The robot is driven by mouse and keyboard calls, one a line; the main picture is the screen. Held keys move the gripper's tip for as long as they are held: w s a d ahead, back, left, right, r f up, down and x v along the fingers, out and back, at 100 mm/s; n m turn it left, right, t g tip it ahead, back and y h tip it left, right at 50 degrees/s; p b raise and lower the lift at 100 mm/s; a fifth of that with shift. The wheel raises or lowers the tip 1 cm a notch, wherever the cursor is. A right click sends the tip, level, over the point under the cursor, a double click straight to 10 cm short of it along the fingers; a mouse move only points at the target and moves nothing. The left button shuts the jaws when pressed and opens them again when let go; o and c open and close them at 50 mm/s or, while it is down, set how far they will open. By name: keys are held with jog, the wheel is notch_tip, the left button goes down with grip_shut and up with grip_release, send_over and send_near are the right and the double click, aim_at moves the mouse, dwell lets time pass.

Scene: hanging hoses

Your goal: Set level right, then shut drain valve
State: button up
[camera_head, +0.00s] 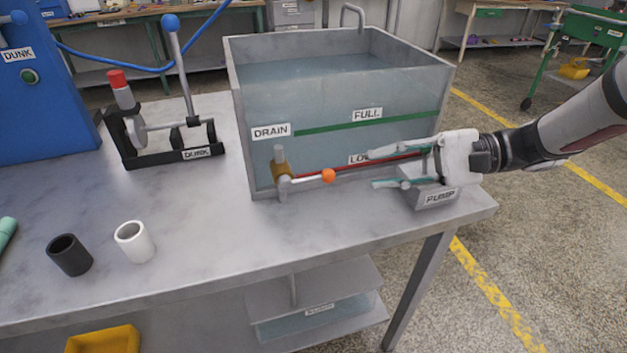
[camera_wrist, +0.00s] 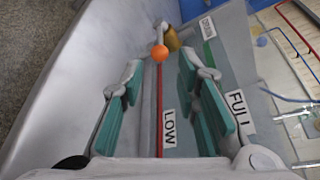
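The clear-walled tank (camera_head: 345,100) holds water. Its front carries a green FULL line (camera_head: 367,123) and a red LOW line (camera_head: 385,162). The water surface shows near the top of the tank, above the green line. The drain valve (camera_head: 281,172) sits at the tank's lower left front, under the DRAIN label (camera_head: 271,131). Its lever ends in an orange knob (camera_head: 328,176) and points right; the knob also shows in the wrist view (camera_wrist: 159,52). My gripper (camera_head: 372,169) is open and empty, right of the knob and apart from it, its fingers pointing toward the valve.
A PUMP box (camera_head: 433,196) stands under my gripper at the table's right end. A black cup (camera_head: 70,255) and a white cup (camera_head: 134,242) stand at the front left. A lever stand (camera_head: 172,150) is left of the tank. The table's front middle is clear.

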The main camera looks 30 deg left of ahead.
aim_at(333, 175)
jog(key=b+x, duration=0.1)
jog(key=x, duration=1)
jog(key=shift+s+a+f+b, duration=0.15)
jog(key=shift+s+a+b, duration=0.1)
jog(key=shift+b, duration=0.1)
grip_shut()
